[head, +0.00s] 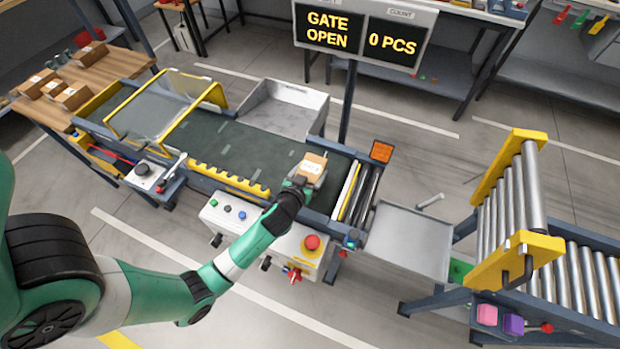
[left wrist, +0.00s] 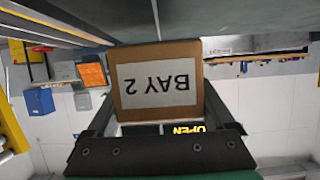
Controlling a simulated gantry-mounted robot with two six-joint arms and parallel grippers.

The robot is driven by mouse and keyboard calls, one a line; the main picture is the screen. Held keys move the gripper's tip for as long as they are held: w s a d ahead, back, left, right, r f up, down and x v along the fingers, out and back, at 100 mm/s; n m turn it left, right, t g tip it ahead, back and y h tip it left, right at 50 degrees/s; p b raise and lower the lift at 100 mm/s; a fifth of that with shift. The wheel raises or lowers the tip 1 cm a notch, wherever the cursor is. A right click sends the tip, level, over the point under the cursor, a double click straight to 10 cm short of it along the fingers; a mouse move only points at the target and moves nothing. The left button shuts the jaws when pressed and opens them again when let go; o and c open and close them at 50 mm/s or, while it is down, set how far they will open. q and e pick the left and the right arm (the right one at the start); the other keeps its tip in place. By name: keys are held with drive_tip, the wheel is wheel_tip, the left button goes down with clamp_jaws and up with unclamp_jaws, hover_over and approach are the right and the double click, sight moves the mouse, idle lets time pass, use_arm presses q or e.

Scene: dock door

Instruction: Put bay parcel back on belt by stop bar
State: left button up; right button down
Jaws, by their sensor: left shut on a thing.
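The bay parcel (head: 313,162) is a small brown box with a white label. In the left wrist view the parcel (left wrist: 187,53) shows the label "BAY 2" upside down. My left gripper (head: 302,180) is shut on it, with a finger on each side. It holds the parcel over the right end of the dark green belt (head: 225,135). I cannot tell whether the parcel touches the belt. A yellow and white bar (head: 349,190), which looks like the stop bar, lies across the belt end just right of the parcel. My right gripper is not in view.
A grey metal bin (head: 285,107) adjoins the belt's far side. A clear yellow-framed gate (head: 160,105) spans its left part. A control box with a red button (head: 312,242) stands in front. A sign (head: 360,35) reads "GATE OPEN" and "0 PCS". Rollers (head: 510,200) stand at right.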

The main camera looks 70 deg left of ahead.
use_arm(q)
drive_tip(key=shift+a+f+b, duration=0.2)
drive_tip(key=shift+f+b, duration=0.3)
drive_tip(key=shift+f, duration=0.45)
drive_tip(key=shift+a+f+b, duration=0.15)
drive_tip(key=shift+f+b, duration=0.3)
drive_tip(key=shift+f, duration=0.5)
drive_tip(key=shift+f, duration=0.1)
drive_tip(key=o, duration=1.3)
drive_tip(key=p+v, duration=0.2)
drive_tip(key=v, duration=1)
